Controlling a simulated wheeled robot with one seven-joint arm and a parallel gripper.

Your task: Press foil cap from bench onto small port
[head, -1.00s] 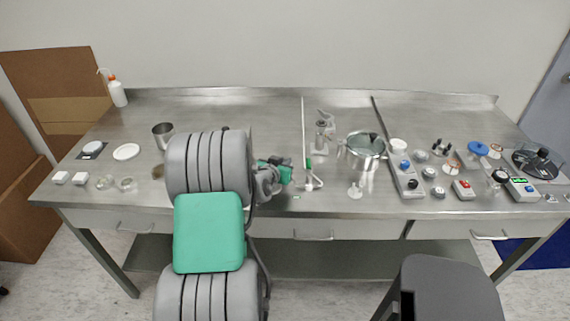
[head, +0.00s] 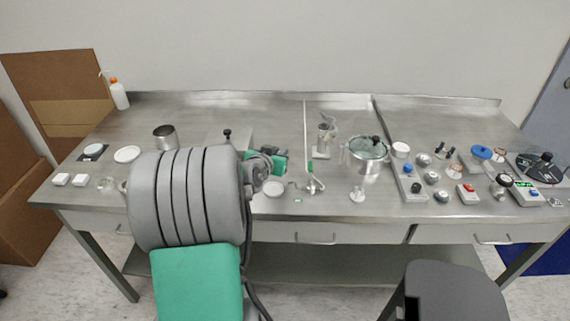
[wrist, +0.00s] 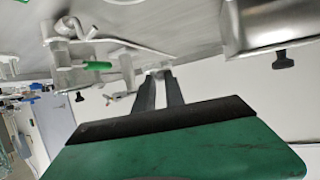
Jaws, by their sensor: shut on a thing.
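My gripper (wrist: 160,78) shows in the wrist view with its two dark fingers close together, shut on a small silvery piece (wrist: 158,72) at the tips. That piece looks like the foil cap, but it is too small to be sure. In the head view my gripper (head: 280,162) is above the bench's middle, left of a metal fitting with a green handle (head: 312,168). The fitting also shows in the wrist view, left of the fingertips, with its green handle (wrist: 97,66) and short metal stubs. I cannot tell which stub is the small port.
A steel box with a black knob (wrist: 283,58) is right of the fingers in the wrist view. On the bench (head: 230,105), a lidded glass-topped pot (head: 366,158) stands right of the fitting. A white disc (head: 273,189) lies near the front edge. Several instruments crowd the right.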

